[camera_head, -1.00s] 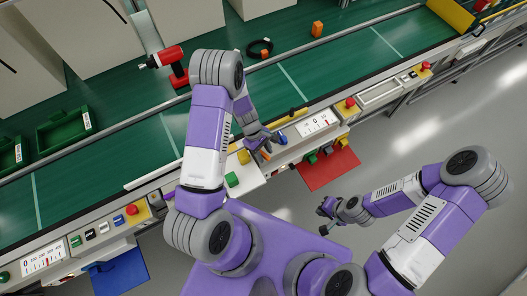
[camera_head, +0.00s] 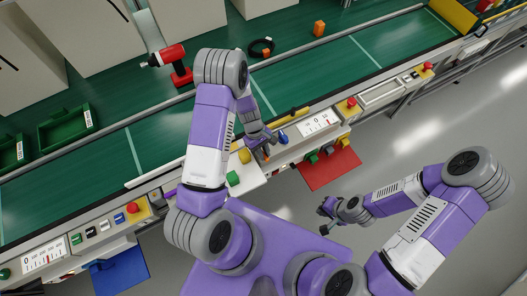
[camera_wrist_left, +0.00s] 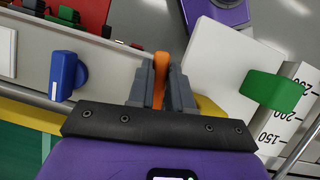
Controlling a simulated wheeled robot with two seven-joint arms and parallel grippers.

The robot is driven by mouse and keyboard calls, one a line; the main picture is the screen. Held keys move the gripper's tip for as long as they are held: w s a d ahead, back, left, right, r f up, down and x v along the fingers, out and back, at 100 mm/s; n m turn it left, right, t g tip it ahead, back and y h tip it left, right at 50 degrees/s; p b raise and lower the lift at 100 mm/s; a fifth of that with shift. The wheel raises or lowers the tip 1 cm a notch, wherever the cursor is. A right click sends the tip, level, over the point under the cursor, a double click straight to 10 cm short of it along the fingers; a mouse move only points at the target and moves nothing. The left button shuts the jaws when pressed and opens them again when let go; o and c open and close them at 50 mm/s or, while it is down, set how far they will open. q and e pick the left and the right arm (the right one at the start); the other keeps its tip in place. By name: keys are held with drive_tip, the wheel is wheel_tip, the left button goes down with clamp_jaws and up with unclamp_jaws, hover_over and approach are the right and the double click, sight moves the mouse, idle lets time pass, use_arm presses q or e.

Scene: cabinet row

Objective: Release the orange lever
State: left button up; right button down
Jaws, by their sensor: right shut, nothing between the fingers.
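The orange lever (camera_wrist_left: 161,66) stands between the two fingers of my left gripper (camera_wrist_left: 161,88) in the left wrist view, with a finger close against each side. Its lower part is hidden by the fingers. In the head view my left gripper (camera_head: 266,146) is over the control panel, and a little of the orange lever (camera_head: 265,154) shows below it. My right gripper (camera_head: 326,212) is shut and empty, out over the floor to the right, away from the panel.
A blue knob (camera_wrist_left: 67,76) is left of the lever in the wrist view; a green knob (camera_wrist_left: 272,90) is to the right. A yellow part (camera_wrist_left: 212,112) is partly hidden beside the right finger. A red plate (camera_head: 329,170) juts out from the panel. The green conveyor (camera_head: 320,75) runs behind it.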

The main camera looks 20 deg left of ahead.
use_arm(q)
drive_tip(key=o, duration=0.4)
drive_tip(key=v, duration=0.7)
drive_tip(key=shift+a+r+p, duration=0.15)
drive_tip(key=shift+r+p, duration=0.15)
drive_tip(key=shift+p, duration=0.1)
